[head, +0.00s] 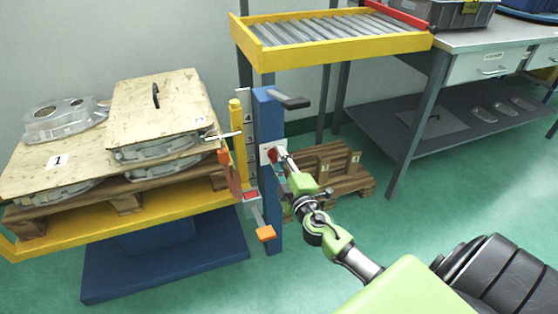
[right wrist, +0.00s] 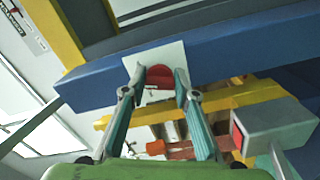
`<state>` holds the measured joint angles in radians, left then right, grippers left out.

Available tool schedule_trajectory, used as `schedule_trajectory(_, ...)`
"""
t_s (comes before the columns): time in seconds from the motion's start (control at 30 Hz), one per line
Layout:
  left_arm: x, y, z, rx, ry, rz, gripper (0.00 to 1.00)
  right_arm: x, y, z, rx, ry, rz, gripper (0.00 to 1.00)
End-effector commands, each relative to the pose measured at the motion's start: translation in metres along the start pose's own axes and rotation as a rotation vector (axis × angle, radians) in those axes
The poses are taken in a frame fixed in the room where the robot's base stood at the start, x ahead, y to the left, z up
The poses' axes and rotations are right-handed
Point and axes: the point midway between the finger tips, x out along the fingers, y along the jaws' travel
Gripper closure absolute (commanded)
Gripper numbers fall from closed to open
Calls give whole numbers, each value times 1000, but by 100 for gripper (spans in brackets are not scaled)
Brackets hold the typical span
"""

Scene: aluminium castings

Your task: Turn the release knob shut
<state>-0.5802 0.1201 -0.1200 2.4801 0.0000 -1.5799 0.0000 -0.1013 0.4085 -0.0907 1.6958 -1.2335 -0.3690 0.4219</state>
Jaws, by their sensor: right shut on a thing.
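The red release knob (head: 271,156) sits on a white plate (head: 265,147) on the side of the blue post (head: 268,118). My right gripper (head: 278,155) is at the knob and closed on it. In the right wrist view the knob (right wrist: 158,80) shows as a red rounded piece on the white plate (right wrist: 166,56), between the two fingertips of my right gripper (right wrist: 161,82). The fingers partly hide the knob in the head view, and its exact angle is hard to tell. My left gripper is not in view.
A yellow lift platform (head: 222,202) left of the post bears a pallet, boards and aluminium castings (head: 63,119). A dark-handled lever (head: 290,101) and an orange pedal (head: 266,234) stick out near the post. A roller conveyor (head: 335,27) and workbench (head: 480,40) stand behind.

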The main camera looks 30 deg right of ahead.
Motion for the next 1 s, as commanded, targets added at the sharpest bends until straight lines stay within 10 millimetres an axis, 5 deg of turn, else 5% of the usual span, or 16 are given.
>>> schedule_trajectory(0.9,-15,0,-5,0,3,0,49,0,4,-3,-859,1,-3,94)
schedule_trajectory(1.0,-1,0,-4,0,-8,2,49,0,4,-3,-936,2,-2,94)
